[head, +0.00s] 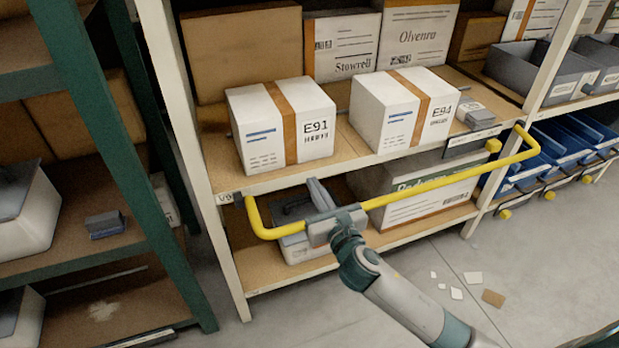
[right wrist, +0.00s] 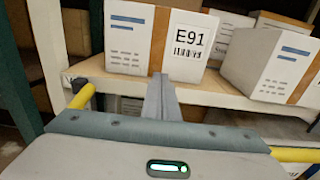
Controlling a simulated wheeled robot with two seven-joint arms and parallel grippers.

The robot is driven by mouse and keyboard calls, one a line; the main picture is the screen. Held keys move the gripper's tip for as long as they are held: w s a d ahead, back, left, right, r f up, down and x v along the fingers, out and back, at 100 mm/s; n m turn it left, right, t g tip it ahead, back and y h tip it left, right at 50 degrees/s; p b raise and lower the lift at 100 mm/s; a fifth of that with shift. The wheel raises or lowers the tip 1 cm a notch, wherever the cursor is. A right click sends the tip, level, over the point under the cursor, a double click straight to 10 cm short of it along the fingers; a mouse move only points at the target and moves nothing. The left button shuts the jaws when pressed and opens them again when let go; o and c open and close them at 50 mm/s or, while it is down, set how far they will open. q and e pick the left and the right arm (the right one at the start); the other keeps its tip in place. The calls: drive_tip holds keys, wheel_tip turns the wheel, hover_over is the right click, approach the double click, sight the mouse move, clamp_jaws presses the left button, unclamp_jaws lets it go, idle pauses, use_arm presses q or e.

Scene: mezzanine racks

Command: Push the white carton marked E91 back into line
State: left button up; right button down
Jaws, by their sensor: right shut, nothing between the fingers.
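The white carton marked E91 (head: 262,142) stands upright near the front edge of the middle shelf, with a brown tape band down its face. It also shows in the right wrist view (right wrist: 128,40). A similar white carton marked E94 (head: 385,115) stands to its right, with a gap between them. My right gripper (head: 318,192) is shut and empty, in front of the shelf and below the E91 carton in the head view. In the right wrist view its fingers (right wrist: 160,92) overlap the carton's lower edge; I cannot tell whether they touch it. My left gripper is not in view.
A yellow rail (head: 430,182) runs across the shelf front, close to my right gripper. Cartons marked Stowrell (head: 341,48) and Olvenra (head: 415,36) stand behind. A small grey box (head: 474,115) sits right of E94. Paper scraps (head: 473,278) lie on the floor.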

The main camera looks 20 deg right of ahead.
drive_tip(key=shift+s, duration=0.8)
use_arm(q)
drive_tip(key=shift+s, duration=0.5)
use_arm(e)
drive_tip(key=shift+s, duration=0.2)
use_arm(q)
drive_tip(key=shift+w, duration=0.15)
